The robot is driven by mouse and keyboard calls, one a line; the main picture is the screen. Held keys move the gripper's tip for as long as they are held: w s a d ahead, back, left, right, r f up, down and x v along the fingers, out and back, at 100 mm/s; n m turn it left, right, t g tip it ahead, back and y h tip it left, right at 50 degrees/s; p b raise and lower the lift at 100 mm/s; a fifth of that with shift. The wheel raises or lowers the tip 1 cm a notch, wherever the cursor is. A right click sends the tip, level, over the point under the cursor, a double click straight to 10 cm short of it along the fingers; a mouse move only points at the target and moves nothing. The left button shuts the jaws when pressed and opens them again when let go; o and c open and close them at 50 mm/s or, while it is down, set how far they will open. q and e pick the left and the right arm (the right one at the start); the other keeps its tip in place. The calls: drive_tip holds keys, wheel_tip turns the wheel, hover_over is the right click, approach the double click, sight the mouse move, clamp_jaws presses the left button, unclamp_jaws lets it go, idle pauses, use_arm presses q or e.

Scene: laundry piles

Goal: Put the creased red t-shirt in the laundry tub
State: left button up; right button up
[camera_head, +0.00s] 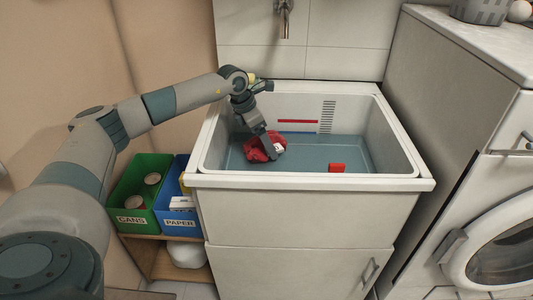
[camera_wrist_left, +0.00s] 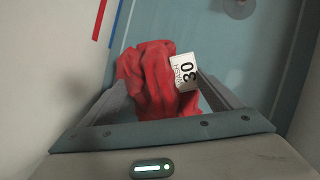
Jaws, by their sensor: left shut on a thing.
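The creased red t-shirt (camera_head: 258,151) is a crumpled bundle inside the laundry tub (camera_head: 310,182), on its left side. My left gripper (camera_head: 271,146) reaches down into the tub and is shut on the t-shirt. I cannot tell whether the t-shirt touches the tub's floor. My right gripper is in neither view.
A green bin (camera_head: 133,213) labelled CANS and a blue bin (camera_head: 172,214) labelled PAPER stand left of the tub. A tap (camera_head: 285,18) hangs above, and a washing machine (camera_head: 480,190) stands right.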

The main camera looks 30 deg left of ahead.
use_arm(q)
drive_tip(key=shift+f, duration=2.45)
drive_tip(key=shift+f, duration=0.2)
drive_tip(key=o, duration=1)
drive_tip(key=shift+o, duration=0.2)
drive_tip(key=shift+r, duration=0.1)
drive_tip(key=v, duration=1.2)
drive_tip(key=shift+r, duration=0.15)
